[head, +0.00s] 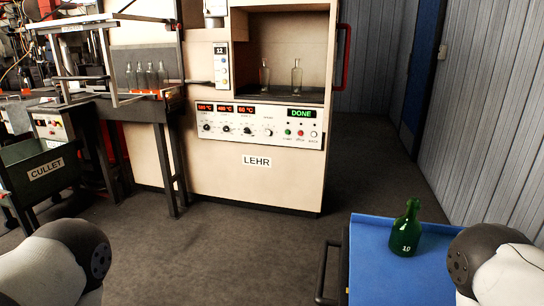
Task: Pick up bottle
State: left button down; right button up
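A green bottle (407,232) marked 10 stands upright on a blue-topped surface (376,263) at the lower right. Two clear bottles, one on the left (264,76) and one on the right (296,77), stand upright in the open bay of the machine labelled LEHR (257,180). Several more clear bottles (152,78) stand in a row at the upper left. My arms show only as rounded white and dark links at the lower left and lower right. Neither gripper is in view. The right arm link is close to the green bottle in the picture.
A dark green bin labelled CULLET (45,172) stands at the left. A metal frame and dark stand (150,110) are beside the LEHR machine. The LEHR display reads DONE (301,113). Grey floor (240,245) in the middle is clear. A ribbed wall (490,110) closes the right side.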

aim_at(264, 70)
jog(key=i+j, duration=0.2)
jog(key=j, duration=0.15)
jog(key=i+j+z, duration=0.1)
jog(key=j, duration=0.3)
jog(key=i+j, duration=0.25)
jog(key=i+j+z, duration=0.1)
jog(key=j, duration=0.4)
jog(key=i+j, duration=0.25)
jog(key=i, duration=0.25)
jog(key=i+j+z, duration=0.1)
jog(key=i, duration=0.4)
jog(key=i+j+z, duration=0.1)
jog(key=i+j, duration=0.25)
jog(key=i, duration=0.15)
jog(key=i+j, duration=0.3)
jog(key=i, duration=0.2)
